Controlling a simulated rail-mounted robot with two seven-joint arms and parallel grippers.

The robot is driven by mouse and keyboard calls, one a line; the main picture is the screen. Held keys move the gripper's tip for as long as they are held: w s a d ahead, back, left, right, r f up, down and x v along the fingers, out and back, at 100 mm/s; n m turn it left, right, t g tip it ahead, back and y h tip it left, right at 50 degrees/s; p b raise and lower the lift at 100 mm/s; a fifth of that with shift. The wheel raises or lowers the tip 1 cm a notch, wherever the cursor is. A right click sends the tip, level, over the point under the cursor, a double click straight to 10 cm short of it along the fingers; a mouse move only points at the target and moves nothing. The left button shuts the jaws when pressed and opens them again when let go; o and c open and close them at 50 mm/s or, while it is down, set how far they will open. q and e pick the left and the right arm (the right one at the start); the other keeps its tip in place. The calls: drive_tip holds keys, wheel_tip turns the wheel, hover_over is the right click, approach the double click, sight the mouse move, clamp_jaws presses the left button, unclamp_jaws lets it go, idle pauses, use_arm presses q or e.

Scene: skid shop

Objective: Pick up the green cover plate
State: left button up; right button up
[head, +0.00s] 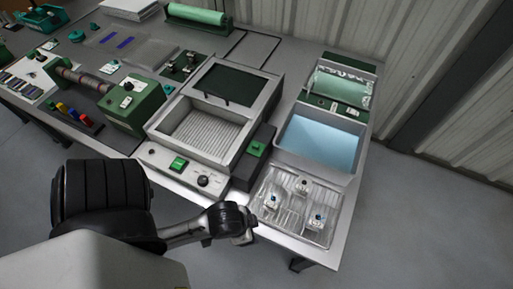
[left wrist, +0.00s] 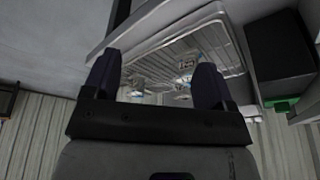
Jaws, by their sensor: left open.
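I cannot tell for certain which green part is the cover plate. A dark green flat panel (head: 225,84) with a thin dark bar at its front edge lies in the back part of the grey machine. A small green piece (head: 257,148) sits on a dark box at the machine's right side; a green piece by a dark box also shows in the left wrist view (left wrist: 282,103). My left gripper (head: 243,226) is at the bench's front edge, left of the clear tray. Its two fingers (left wrist: 157,86) are apart, with nothing between them, pointing toward that tray. My right gripper is not visible.
The clear tray (head: 332,232) holds several small items. Behind it are a blue-bottomed bin (head: 318,142) and a green-framed unit (head: 340,90). The grey machine's ribbed chamber (head: 203,133) is open. A green box (head: 132,103) and colored-handled tools crowd the left. Bare floor lies right.

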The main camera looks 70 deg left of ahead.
use_arm(q)
drive_tip(key=shift+c, duration=0.3)
drive_tip(key=c, duration=0.3)
